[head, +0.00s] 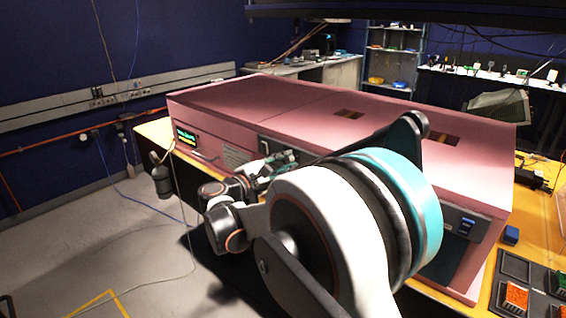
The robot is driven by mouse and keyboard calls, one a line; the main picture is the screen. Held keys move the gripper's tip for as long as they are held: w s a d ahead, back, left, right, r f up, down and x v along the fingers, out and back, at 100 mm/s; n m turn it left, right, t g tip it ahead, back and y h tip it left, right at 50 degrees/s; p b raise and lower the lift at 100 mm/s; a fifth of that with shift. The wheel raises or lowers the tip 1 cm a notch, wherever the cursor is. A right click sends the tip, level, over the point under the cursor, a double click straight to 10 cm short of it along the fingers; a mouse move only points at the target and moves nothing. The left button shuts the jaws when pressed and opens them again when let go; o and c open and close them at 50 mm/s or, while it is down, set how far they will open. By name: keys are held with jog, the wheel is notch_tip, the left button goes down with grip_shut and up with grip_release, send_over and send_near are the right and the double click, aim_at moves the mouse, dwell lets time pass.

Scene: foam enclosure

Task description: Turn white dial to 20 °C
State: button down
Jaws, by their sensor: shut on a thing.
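My gripper (284,158) is small and dark in the head view, at the front face of the long pink box (220,112). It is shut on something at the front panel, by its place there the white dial. The dial itself is hidden behind the gripper and my arm, so its setting cannot be read.
The pink box stands on a yellow-topped table (154,130). Thin cables hang at the left. The grey floor at left is mostly open.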

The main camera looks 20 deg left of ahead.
jog(key=shift+n, duration=0.5)
jog(key=c, duration=1.4)
grip_release()
jog(key=shift+a, duration=0.15)
jog(key=shift+o, duration=0.2)
jog(key=v, duration=1.2)
